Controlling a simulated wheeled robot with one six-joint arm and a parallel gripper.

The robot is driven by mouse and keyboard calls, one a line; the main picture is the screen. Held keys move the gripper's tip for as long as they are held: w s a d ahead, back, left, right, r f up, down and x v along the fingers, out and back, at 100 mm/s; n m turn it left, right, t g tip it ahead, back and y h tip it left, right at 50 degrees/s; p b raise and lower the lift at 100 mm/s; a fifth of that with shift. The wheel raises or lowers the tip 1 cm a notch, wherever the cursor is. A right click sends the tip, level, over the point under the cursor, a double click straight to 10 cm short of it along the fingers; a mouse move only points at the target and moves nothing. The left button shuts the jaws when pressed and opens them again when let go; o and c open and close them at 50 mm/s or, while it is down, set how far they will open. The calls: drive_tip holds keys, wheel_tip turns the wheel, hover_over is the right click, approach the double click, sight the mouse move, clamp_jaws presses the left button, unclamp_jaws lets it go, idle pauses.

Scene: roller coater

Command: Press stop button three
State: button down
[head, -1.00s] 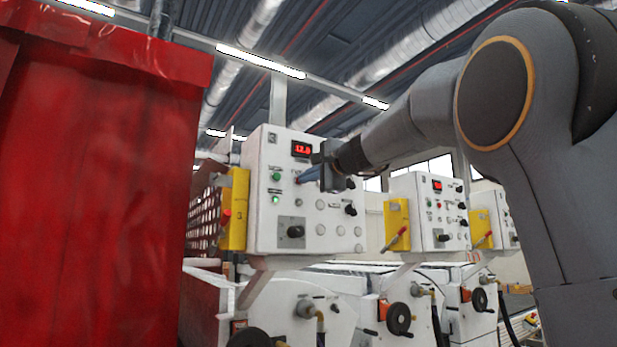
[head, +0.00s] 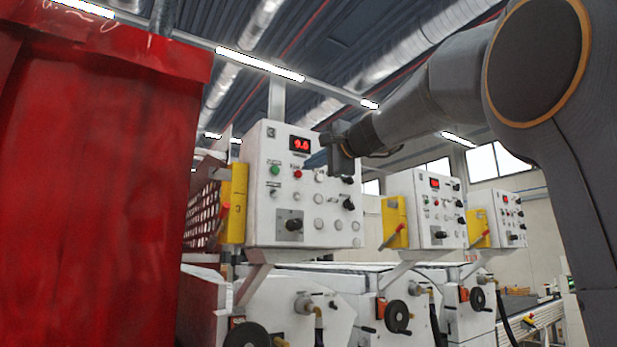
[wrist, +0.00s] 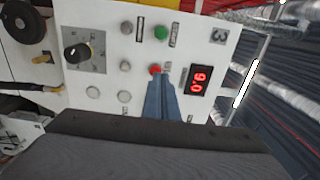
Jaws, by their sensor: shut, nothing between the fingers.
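The near control panel, marked 3 (head: 264,220), is white and faces me. Its red button (head: 298,174) sits below the red display (head: 300,144), which reads about 9.0. A green button (head: 275,170) is to its left. In the wrist view the red button (wrist: 155,70) shows just beyond the tips of my gripper (wrist: 157,80), whose blue fingers are shut and empty. In the head view my gripper (head: 334,155) is in front of the panel's upper right, apart from the red button. The lamp under the green button (head: 273,193) is dark.
A big red cover (head: 100,180) fills the left side. A yellow box with a red lever (head: 234,205) flanks the panel. A black knob (head: 294,225) sticks out low on it. Two similar panels (head: 425,208) stand further right.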

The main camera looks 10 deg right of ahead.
drive_tip(key=b+v, duration=0.2)
drive_tip(key=v, duration=0.6)
drive_tip(key=shift+d+b, duration=0.3)
drive_tip(key=shift+b, duration=0.1)
drive_tip(key=shift+w, duration=0.15)
drive_tip(key=w+f+n+g+h, duration=0.1)
drive_tip(key=w+f+g, duration=0.15)
drive_tip(key=f, duration=0.95)
drive_tip(key=w+f+n+g+h, duration=0.1)
drive_tip(key=w+f+g, duration=0.15)
drive_tip(key=f, duration=0.95)
drive_tip(key=s+a+f+n+g+h, duration=0.1)
drive_tip(key=s+f+g, duration=0.1)
drive_tip(key=f, duration=0.9)
drive_tip(key=s+a+f+n+g+h, duration=0.1)
drive_tip(key=s+f+n+g, duration=0.1)
drive_tip(key=f, duration=0.9)
drive_tip(key=s+a+f+n+g+h, duration=0.1)
drive_tip(key=s+f+n+g, duration=0.2)
drive_tip(key=s+f, duration=0.9)
drive_tip(key=s+f+n+g+h, duration=0.1)
drive_tip(key=s+f+n+g, duration=0.3)
drive_tip(key=s+f, duration=0.9)
wheel_tip(320, 180, down, 6)
drive_tip(key=shift+a+f+n, duration=0.15)
drive_tip(key=shift+a+n, duration=0.2)
drive_tip(key=shift+n, duration=0.75)
